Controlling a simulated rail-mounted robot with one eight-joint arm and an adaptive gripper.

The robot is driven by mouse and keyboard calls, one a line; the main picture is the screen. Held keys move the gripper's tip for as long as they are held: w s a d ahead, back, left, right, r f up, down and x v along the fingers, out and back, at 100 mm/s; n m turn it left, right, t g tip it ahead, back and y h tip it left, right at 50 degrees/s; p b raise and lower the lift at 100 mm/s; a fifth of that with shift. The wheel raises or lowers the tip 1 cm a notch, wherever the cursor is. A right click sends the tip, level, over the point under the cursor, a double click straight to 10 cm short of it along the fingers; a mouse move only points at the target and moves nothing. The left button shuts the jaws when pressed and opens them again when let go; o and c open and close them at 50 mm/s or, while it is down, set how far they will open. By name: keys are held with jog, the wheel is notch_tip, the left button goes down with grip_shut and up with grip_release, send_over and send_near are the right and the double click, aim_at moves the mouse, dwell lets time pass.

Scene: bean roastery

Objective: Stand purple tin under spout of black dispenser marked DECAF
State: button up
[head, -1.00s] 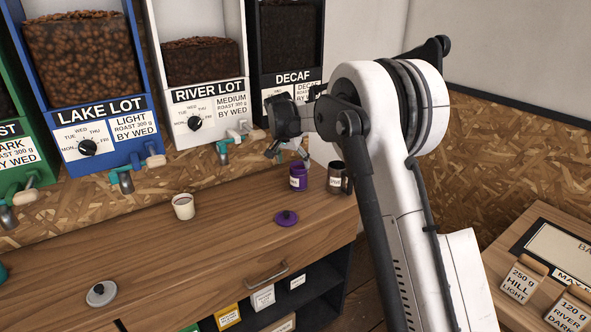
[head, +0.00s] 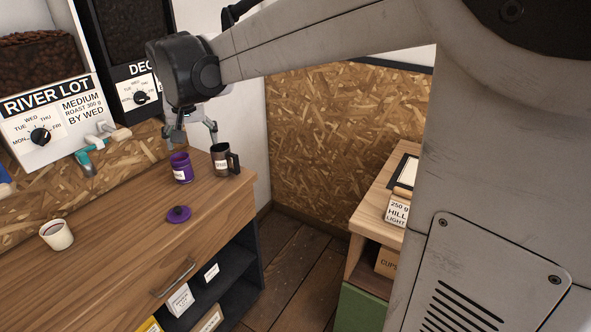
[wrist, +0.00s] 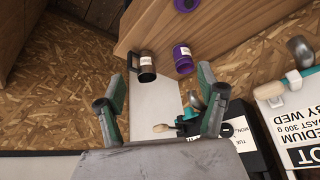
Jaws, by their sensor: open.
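The purple tin (head: 181,168) stands upright and lidless on the wooden counter; its pale label faces the head camera. It also shows in the wrist view (wrist: 183,60). The black DECAF dispenser (head: 142,72) stands behind, partly covered by my arm. Its spout is hidden in the head view; the wrist view shows a teal and metal spout (wrist: 194,103) with a wooden handle, apart from the tin in that picture. My gripper (head: 194,133) is open and empty, above and behind the tin. In the wrist view its fingers (wrist: 163,82) are spread and touch neither tin nor mug.
A dark labelled mug (head: 222,161) stands close to the tin's right, near the counter's end. A purple lid (head: 179,214) lies in front. A white cup (head: 56,235) stands at left. The RIVER LOT dispenser (head: 50,120) is left of DECAF. Counter between cup and lid is clear.

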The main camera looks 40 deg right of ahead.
jog(key=s+f+n+t, duration=0.1)
jog(key=s+f, duration=0.2)
jog(key=s, duration=1.1)
jog(key=s+f+n+t+y, duration=0.1)
jog(key=s+f, duration=0.3)
jog(key=s, duration=1.1)
jog(key=shift+s+n, duration=0.3)
jog(key=shift+n, duration=0.5)
